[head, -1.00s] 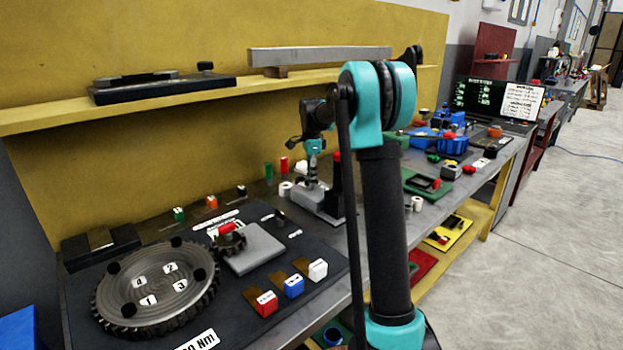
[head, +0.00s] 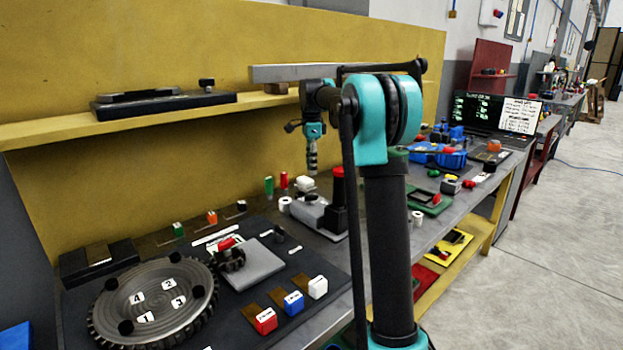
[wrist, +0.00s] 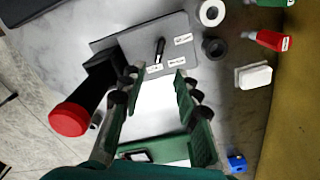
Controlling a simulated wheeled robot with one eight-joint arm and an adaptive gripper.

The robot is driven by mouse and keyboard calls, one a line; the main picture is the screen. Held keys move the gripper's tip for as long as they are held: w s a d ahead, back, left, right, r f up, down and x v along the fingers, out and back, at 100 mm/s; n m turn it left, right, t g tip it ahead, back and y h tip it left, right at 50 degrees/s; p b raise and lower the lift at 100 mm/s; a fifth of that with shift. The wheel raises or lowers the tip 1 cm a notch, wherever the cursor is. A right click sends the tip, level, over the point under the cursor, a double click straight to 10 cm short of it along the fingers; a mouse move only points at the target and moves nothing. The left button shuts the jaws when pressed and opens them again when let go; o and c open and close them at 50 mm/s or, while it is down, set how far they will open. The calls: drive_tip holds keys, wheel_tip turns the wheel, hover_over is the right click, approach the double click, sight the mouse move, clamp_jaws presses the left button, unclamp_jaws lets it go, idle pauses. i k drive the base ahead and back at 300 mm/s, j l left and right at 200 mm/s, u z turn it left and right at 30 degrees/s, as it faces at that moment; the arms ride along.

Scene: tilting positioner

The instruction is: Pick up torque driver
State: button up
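My gripper (head: 312,168) hangs above the bench over a grey block (head: 312,212). In the wrist view my gripper (wrist: 156,80) has its two fingers spread with nothing gripped between them. A black upright piece with a red top (head: 338,195) stands at the block's right side. In the wrist view this red-topped black piece (wrist: 70,117) lies left of the fingers, apart from them. I cannot tell for sure whether it is the torque driver. A small black pin (wrist: 160,48) and white labels sit on the block, beyond the fingertips.
A white block (wrist: 253,76), a red piece (wrist: 272,40) and a black ring (wrist: 214,47) lie right of the fingers. A green tray (head: 428,200) is right of the grey block. A large gear (head: 155,300) lies front left. A shelf (head: 50,127) runs behind.

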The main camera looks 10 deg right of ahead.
sight(339, 200)
drive_tip(key=k, duration=1)
